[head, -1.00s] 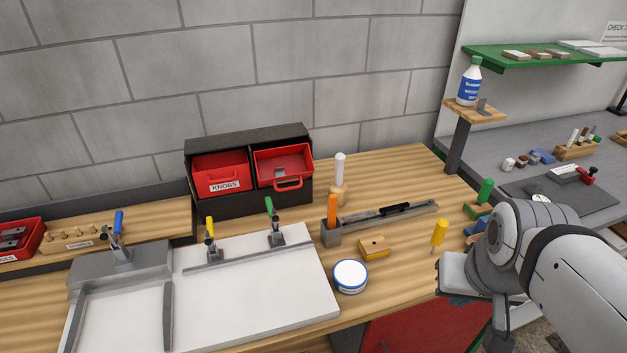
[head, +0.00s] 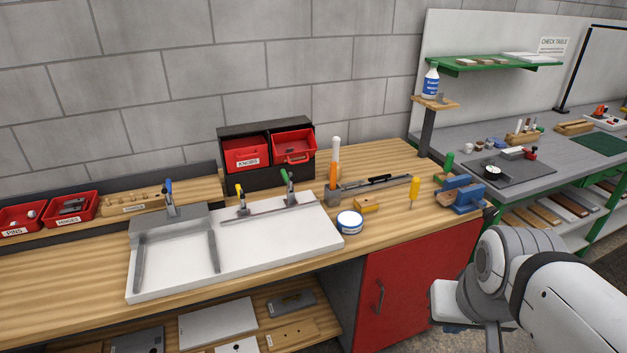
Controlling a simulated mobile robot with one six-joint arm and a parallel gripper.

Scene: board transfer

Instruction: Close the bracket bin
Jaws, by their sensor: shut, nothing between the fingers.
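A black bin cabinet (head: 232,132) stands on the workbench against the wall and holds two red bins side by side. The right-hand red bin (head: 294,146) is pulled forward, with its open top, its front handle and something grey inside showing. I cannot read a label on it, so I cannot confirm it is the bracket bin. The left bin, labelled KNOBS (head: 245,155), sits further back in its slot. My arm is at the lower right, well away from the cabinet. My gripper's fingers are not visible.
A white-handled tool (head: 336,150), an orange-handled tool (head: 333,176) and a metal rail (head: 375,183) are right of the cabinet. Toggle clamps and a white board (head: 265,245) lie in front. A round tin (head: 349,222) and blue vise (head: 462,195) are further right.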

